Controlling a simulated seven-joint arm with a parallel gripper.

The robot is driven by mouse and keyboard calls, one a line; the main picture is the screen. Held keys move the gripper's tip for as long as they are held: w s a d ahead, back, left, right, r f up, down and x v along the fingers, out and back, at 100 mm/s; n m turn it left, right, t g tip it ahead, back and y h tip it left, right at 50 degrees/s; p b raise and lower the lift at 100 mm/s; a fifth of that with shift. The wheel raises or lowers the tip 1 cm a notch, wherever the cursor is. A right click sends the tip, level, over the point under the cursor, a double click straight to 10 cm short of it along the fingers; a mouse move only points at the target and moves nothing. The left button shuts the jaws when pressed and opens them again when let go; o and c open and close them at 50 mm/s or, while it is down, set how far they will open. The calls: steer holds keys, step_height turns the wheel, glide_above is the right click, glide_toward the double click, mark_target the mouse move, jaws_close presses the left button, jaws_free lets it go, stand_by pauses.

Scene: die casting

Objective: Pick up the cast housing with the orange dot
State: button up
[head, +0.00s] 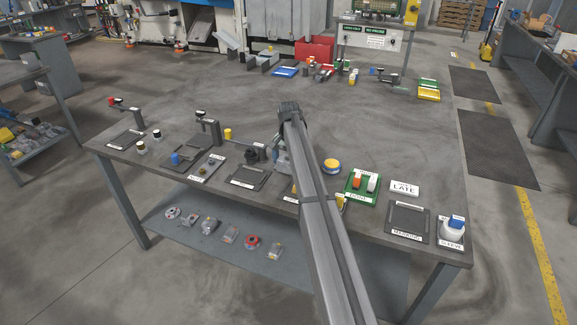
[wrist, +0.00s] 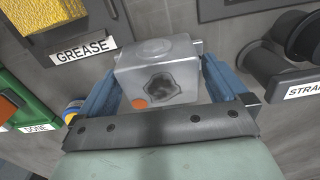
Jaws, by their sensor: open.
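The cast housing (wrist: 165,60), a grey metal block with a dark irregular opening on its near face, shows in the wrist view. An orange dot (wrist: 139,103) is on its lower left corner. My gripper (wrist: 158,72) is open, with one blue finger on each side of the housing. The housing sits between the fingers; whether either finger touches it I cannot tell. In the head view my arm reaches over the middle of the table, and the gripper end is largely hidden behind the arm.
A GREASE tray (wrist: 70,28) with a yellow sponge and a green DONE tray (wrist: 28,112) lie to the left in the wrist view. A black cylindrical part (wrist: 280,58) is close on the right. The grey table (head: 380,135) has clear room toward its far middle.

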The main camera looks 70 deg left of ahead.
steer(key=c, duration=1.3)
steer(key=shift+o, duration=0.2)
steer(key=shift+r, duration=0.1)
